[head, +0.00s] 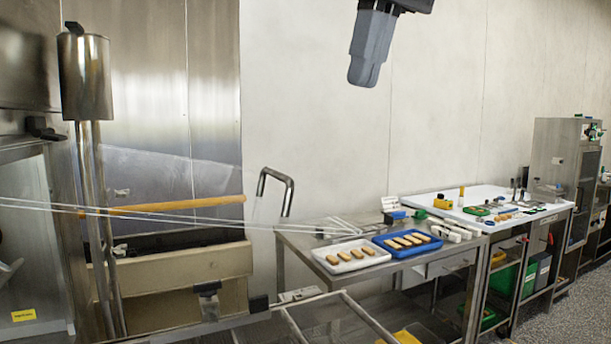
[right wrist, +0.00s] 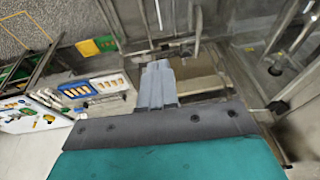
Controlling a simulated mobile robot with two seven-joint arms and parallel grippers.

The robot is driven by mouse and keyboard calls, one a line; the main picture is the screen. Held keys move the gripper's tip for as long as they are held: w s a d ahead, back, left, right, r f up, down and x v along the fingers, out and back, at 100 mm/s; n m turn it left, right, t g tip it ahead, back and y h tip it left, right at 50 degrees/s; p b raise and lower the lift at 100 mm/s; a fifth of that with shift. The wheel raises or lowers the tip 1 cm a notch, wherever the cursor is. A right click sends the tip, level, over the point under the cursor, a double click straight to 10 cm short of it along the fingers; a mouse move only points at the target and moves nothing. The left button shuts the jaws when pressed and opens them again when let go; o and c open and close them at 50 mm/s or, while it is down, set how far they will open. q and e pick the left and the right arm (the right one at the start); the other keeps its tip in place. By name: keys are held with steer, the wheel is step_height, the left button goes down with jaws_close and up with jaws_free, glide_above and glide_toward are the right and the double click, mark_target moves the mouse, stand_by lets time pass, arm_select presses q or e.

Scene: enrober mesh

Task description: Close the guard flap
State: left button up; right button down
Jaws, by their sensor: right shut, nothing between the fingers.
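A clear, see-through panel (head: 170,172), which looks like the guard flap, stands at the machine on the left of the head view. Its outline is faint, and I cannot tell its exact angle. Thin bright edges cross in front of it. A bent metal handle (head: 276,178) rises at its right end. My right gripper (head: 362,82) is shut and empty, high in front of the pale wall, up and right of the handle and apart from it. The gripper also shows in the right wrist view (right wrist: 155,66). My left gripper is out of view.
A steel table (head: 305,243) right of the machine bears a white tray (head: 325,262) and a blue tray (head: 383,246) with several bars. A white-topped bench (head: 485,198) with small items stands farther right. The wall space around my right gripper is clear.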

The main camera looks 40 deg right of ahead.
glide_above(332, 215)
steer(key=s, duration=0.1)
step_height(332, 215, down, 12)
steer(key=shift+s+f, duration=0.1)
steer(key=shift+f, duration=0.55)
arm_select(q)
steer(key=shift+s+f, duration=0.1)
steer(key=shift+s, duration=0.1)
arm_select(e)
steer(key=shift+f, duration=0.1)
